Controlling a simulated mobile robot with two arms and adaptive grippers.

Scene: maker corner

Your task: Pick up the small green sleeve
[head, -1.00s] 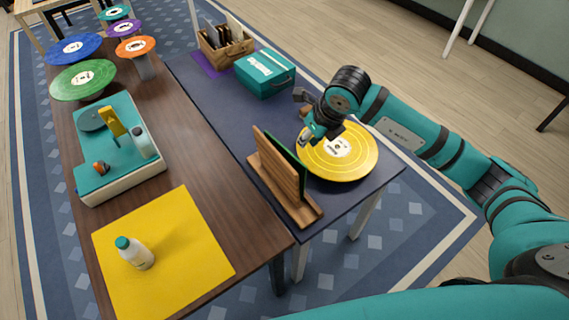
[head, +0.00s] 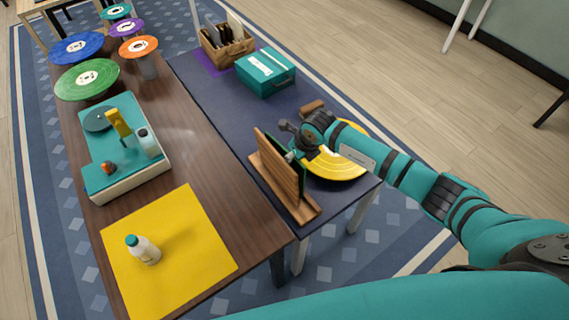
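The small green sleeve (head: 301,176) stands upright in the wooden stand (head: 278,168) on the dark blue table; only a thin green strip of it shows beside the stand's back board. My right gripper (head: 291,155) points down to the left at the sleeve's upper edge. Its fingers are small and partly hidden by the hand, so I cannot tell whether they are open or touch the sleeve. My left gripper is out of view.
A yellow record (head: 345,166) lies right of the stand, partly under my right arm. A brown block (head: 312,107) and a teal box (head: 265,74) are behind. The brown table holds a teal record player (head: 97,173), coloured records and a white bottle (head: 146,251) on a yellow mat (head: 196,218).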

